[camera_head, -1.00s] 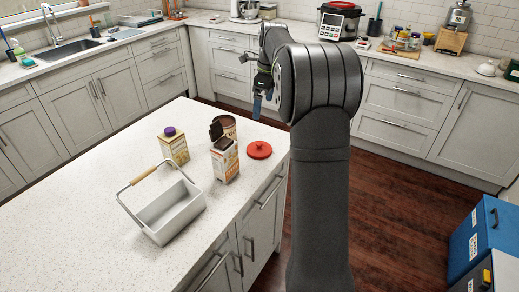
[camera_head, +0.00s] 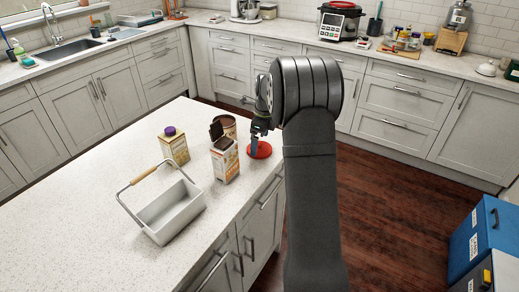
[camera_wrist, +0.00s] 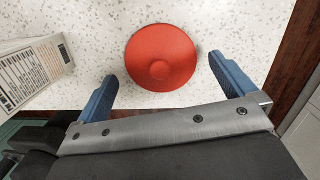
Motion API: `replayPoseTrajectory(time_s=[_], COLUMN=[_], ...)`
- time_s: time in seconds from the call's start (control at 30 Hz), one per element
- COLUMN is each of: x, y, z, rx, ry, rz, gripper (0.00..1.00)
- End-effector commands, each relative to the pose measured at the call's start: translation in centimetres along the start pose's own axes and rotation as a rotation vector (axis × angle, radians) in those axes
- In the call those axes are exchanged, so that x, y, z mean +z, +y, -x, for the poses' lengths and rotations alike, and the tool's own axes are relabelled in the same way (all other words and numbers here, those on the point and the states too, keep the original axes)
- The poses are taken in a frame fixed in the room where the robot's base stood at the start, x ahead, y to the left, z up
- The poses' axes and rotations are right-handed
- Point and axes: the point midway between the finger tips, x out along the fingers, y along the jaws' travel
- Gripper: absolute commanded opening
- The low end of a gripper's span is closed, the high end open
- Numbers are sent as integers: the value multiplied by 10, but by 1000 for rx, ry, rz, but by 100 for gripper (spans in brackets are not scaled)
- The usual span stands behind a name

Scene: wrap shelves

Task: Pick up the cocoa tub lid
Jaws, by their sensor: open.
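The red round lid (camera_head: 264,150) lies flat on the white counter near its right edge. In the wrist view the lid (camera_wrist: 160,58) shows a small raised knob in its middle. My gripper (camera_head: 256,146) is at the lid in the head view and hides part of it. In the wrist view my gripper (camera_wrist: 164,84) is open and empty, its two blue fingers on either side of the lid's near part. The brown open tub (camera_head: 229,124) stands left of the lid, partly hidden behind a carton.
An open-topped carton (camera_head: 225,160) stands close left of my gripper; a carton (camera_wrist: 32,72) also fills the wrist view's left side. A purple-capped carton (camera_head: 174,147) and a grey basket (camera_head: 172,212) stand farther left. The counter's edge is just right of the lid.

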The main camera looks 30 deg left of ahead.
Motion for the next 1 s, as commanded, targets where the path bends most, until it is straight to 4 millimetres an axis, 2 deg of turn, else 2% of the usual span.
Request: replayPoseTrajectory(time_s=[0.03,0.17,0.43,0.6,1.0], x=[-1,0,0,0,0], y=[0,0,0,0,0], z=[-8,-21,-23,-23,-21], rx=[2,-1,-2,-2,-3], ry=[1,0,-1,-1,-2], rz=[0,1,1,1,1], gripper=[100,100,100,67,66])
